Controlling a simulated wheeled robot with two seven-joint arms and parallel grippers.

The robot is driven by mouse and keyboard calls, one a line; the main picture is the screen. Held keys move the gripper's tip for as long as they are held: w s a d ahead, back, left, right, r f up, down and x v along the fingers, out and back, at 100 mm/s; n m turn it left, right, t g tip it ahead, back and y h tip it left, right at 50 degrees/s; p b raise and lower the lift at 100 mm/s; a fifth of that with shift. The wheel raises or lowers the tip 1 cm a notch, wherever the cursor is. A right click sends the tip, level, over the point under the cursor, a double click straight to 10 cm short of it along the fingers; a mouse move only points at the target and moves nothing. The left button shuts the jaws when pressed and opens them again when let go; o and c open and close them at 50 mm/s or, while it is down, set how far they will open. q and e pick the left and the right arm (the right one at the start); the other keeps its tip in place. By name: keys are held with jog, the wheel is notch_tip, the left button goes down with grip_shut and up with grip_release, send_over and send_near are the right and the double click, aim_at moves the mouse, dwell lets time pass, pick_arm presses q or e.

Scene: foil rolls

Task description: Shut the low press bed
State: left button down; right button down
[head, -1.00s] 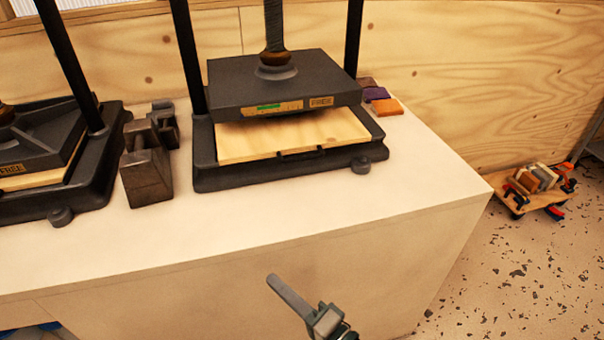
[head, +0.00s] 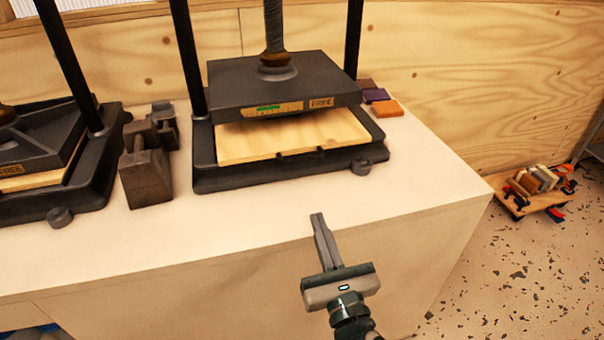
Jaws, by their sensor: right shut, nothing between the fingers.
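The press in the middle has a dark platen (head: 285,82) labelled FREE, with a small green mark on its scale, raised on a threaded screw. Under it a pale wooden bed board (head: 295,138) with a dark handle (head: 300,153) on its front edge lies in the dark base frame (head: 285,172). A second press (head: 40,145) stands at the left, partly cut off; its platen sits close above its board. My right gripper (head: 317,217) is shut and empty, in front of the middle press near the table's front edge. My left gripper is not in view.
Dark metal blocks (head: 147,170) stand between the two presses. Small coloured blocks (head: 386,107) lie right of the middle press. The white table top (head: 440,180) is clear at the front and right. A loaded wooden dolly (head: 540,190) stands on the floor at right.

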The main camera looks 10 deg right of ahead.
aim_at(298, 160)
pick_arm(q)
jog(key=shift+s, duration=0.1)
